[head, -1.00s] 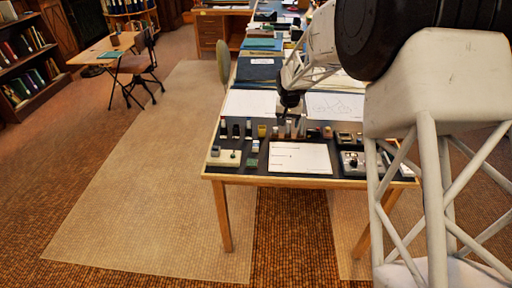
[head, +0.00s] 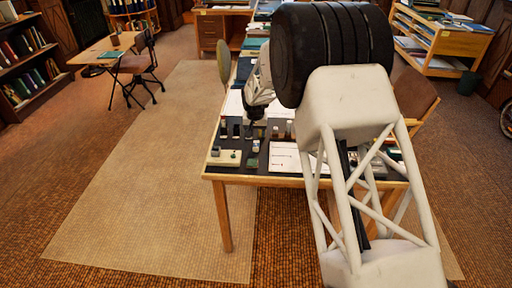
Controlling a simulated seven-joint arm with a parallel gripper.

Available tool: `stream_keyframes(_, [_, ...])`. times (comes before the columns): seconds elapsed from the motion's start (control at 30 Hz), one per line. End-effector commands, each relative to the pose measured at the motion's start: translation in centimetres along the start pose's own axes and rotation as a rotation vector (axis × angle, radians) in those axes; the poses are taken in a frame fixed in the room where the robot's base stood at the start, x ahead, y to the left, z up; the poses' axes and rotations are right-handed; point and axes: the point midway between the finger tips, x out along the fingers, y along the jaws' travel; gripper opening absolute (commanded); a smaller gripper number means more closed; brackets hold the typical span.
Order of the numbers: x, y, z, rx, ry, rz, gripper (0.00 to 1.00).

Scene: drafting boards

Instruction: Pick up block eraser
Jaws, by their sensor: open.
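My gripper (head: 256,120) is a dark shape at the end of my arm, over the left part of the drafting table (head: 260,181). It is open, and its fingers are small and hard to make out. Below it stands a small pale block with a dark part (head: 256,146), and a small green block (head: 252,162) lies nearer the front edge. I cannot tell which small item is the block eraser. My gripper hides part of the row of small items behind, and I see nothing held in it.
A white sheet (head: 284,158) lies right of the blocks. A pale tray (head: 223,157) with small items sits at the table's front left corner. Small dark upright items (head: 236,130) stand behind it. My arm covers the table's right part.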

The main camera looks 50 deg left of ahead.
Motion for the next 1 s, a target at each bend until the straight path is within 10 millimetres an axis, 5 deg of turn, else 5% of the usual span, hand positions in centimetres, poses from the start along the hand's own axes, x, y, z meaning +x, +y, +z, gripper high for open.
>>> stream_keyframes(1.0, [4.5,0.2,0.0,0.0,-0.002,0.001,0.6])
